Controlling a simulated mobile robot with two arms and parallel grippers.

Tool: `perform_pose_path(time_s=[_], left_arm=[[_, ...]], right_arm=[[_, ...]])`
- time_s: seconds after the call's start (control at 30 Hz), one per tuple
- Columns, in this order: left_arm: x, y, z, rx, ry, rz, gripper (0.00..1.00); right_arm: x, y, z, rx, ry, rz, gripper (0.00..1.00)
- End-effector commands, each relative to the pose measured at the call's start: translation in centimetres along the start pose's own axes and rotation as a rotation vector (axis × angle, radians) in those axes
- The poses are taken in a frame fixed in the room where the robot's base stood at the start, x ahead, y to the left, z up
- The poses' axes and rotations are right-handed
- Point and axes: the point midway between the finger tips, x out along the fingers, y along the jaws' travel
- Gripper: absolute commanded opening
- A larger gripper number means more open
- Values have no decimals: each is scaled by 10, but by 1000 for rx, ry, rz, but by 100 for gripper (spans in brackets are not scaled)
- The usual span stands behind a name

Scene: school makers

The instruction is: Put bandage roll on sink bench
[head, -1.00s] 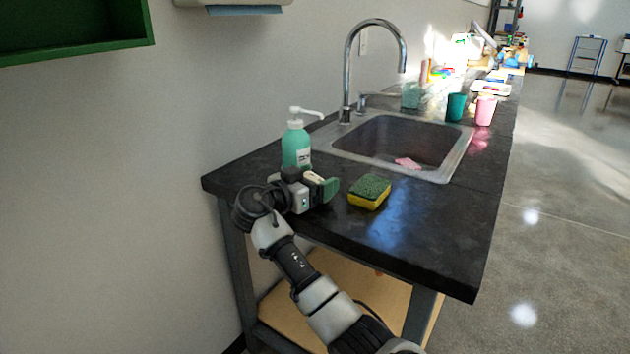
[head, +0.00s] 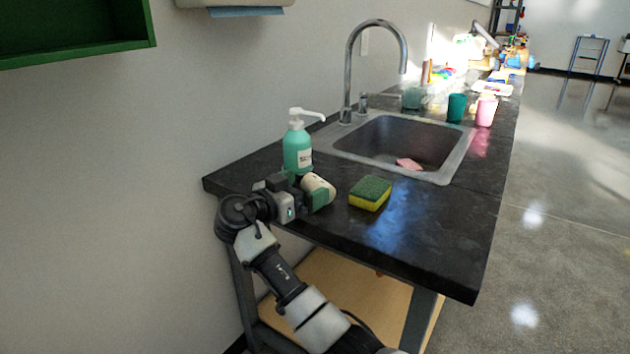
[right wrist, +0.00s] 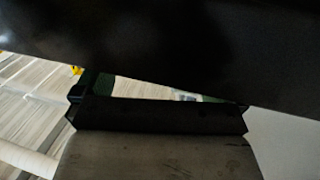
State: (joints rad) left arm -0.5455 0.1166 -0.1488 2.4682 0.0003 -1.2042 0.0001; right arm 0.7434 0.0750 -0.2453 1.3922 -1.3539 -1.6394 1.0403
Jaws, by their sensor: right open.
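The bandage roll (head: 318,186) is a white cylinder lying on the dark top of the sink bench (head: 440,235), near its left end. It sits between the soap bottle and the sponge. My right gripper (head: 304,188) is open at the bench's front left edge, with its green-padded fingertips close around the near end of the roll. Whether a finger touches the roll cannot be told. The right wrist view is dark and shows green finger pads (right wrist: 103,84) but no clear roll. My left gripper is not in view.
A green soap bottle (head: 297,150) stands just behind the roll. A green and yellow sponge (head: 370,193) lies to its right. The sink (head: 405,142) with a tall faucet (head: 348,75) is behind. Cups (head: 485,111) stand farther back. The bench's front right is clear.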

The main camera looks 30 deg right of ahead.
Motion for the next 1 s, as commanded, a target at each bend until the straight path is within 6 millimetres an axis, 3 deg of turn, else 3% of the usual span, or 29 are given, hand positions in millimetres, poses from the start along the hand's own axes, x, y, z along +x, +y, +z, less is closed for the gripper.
perform_pose_path(time_s=[0.2,0.4,1.0], left_arm=[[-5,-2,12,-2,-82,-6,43],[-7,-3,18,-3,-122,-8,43],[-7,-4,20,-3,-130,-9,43]], right_arm=[[-49,0,-1,1,-2,-3,100],[-74,0,-1,0,0,-1,100],[-80,0,0,1,1,0,100]])
